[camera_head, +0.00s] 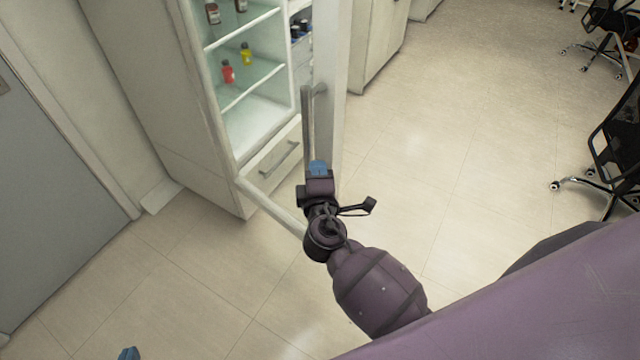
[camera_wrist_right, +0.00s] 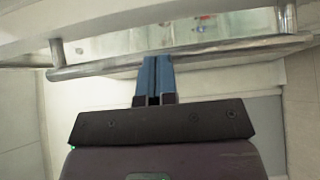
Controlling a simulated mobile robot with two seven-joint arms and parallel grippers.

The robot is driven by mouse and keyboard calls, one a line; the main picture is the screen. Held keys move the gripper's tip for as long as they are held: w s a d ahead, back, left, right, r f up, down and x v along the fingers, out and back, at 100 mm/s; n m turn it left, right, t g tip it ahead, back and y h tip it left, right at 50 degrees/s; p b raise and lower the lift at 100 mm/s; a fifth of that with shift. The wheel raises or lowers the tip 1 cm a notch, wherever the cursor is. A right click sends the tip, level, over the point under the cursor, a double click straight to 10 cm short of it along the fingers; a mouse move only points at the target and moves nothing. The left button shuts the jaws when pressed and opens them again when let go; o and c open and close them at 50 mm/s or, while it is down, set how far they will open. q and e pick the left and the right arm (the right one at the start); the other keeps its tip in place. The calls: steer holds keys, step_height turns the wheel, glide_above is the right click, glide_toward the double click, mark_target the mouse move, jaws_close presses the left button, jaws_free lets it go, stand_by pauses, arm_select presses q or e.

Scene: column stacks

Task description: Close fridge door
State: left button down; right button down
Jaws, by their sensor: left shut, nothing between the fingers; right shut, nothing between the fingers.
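The white fridge (camera_head: 150,90) stands at the upper left of the head view. Its pale-framed door (camera_head: 331,80) stands open, swung out toward me. A long metal bar handle (camera_head: 307,115) runs along the door and crosses the right wrist view (camera_wrist_right: 200,57). My right gripper (camera_head: 318,167) is shut and empty at the handle's lower end. In the wrist view its blue fingertips (camera_wrist_right: 155,62) overlap the bar; I cannot tell whether they touch it. My left gripper (camera_head: 128,353) is shut, with only its blue tip showing at the bottom left edge.
Red (camera_head: 228,72) and yellow (camera_head: 246,54) bottles stand on a fridge shelf, above a drawer (camera_head: 275,160). A grey door (camera_head: 50,190) is at far left. Black chairs (camera_head: 615,140) are at right. The floor (camera_head: 470,150) between is clear.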

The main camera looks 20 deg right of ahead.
mark_target(328, 146)
steer(key=w+d, duration=0.2)
steer(key=shift+w+d+p, duration=0.2)
steer(key=shift+d+p, duration=0.1)
steer(key=shift+d, duration=0.05)
steer(key=shift+w+d, duration=0.35)
steer(key=shift+d, duration=0.35)
